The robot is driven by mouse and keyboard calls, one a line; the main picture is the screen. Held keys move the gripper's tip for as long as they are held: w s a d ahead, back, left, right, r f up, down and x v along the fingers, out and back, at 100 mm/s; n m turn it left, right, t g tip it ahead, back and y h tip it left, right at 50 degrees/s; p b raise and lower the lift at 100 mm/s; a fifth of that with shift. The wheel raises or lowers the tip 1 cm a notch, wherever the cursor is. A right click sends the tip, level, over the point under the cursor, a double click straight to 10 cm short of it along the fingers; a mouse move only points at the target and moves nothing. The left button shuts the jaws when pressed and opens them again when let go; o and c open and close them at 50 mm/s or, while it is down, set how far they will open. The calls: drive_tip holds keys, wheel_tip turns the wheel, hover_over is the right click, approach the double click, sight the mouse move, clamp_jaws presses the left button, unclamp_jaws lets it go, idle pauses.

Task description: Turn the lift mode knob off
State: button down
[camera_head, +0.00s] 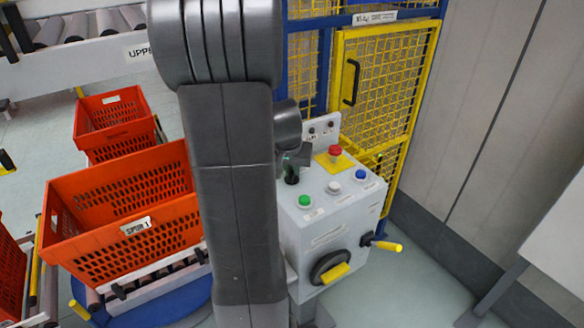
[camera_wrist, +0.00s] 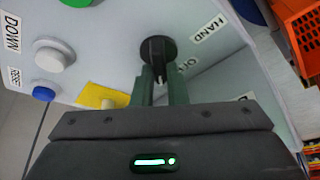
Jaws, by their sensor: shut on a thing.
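The lift mode knob (camera_wrist: 158,48) is a black round knob on the top of the grey control box (camera_head: 330,235). It also shows in the camera_head view (camera_head: 291,178), left of the box top. My gripper (camera_wrist: 160,76) is shut on the knob, with a green finger on each side of it. In the camera_wrist view the labels HAND (camera_wrist: 207,30) and OFF (camera_wrist: 187,66) lie to the knob's right. The exact direction of the knob's pointer is hard to tell between the fingers.
Green (camera_head: 305,201), white (camera_head: 334,187) and blue (camera_head: 360,174) buttons and a red emergency stop (camera_head: 335,153) stand close to the knob. A black rotary switch with a yellow handle (camera_head: 334,272) is on the box front. Orange totes (camera_head: 130,215) stand left; a yellow mesh gate (camera_head: 385,85) is behind.

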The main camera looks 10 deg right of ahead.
drive_tip(key=shift+n+p, duration=0.3)
drive_tip(key=shift+n, duration=0.1)
drive_tip(key=shift+r+n+y, duration=0.1)
drive_tip(key=shift+n+y, duration=0.3)
drive_tip(key=shift+n, duration=0.2)
drive_tip(key=shift+n+y, duration=0.3)
drive_tip(key=shift+n, duration=0.4)
drive_tip(key=n+y+b, duration=0.1)
drive_tip(key=n, duration=0.2)
drive_tip(key=shift+f, duration=0.2)
drive_tip(key=shift+n+y+b, duration=0.5)
drive_tip(key=shift+n+b, duration=0.45)
drive_tip(key=shift+n, duration=0.15)
drive_tip(key=shift+r, duration=0.15)
drive_tip(key=c, duration=1.4)
unclamp_jaws()
drive_tip(key=shift+a, duration=0.1)
drive_tip(key=shift+c, duration=0.2)
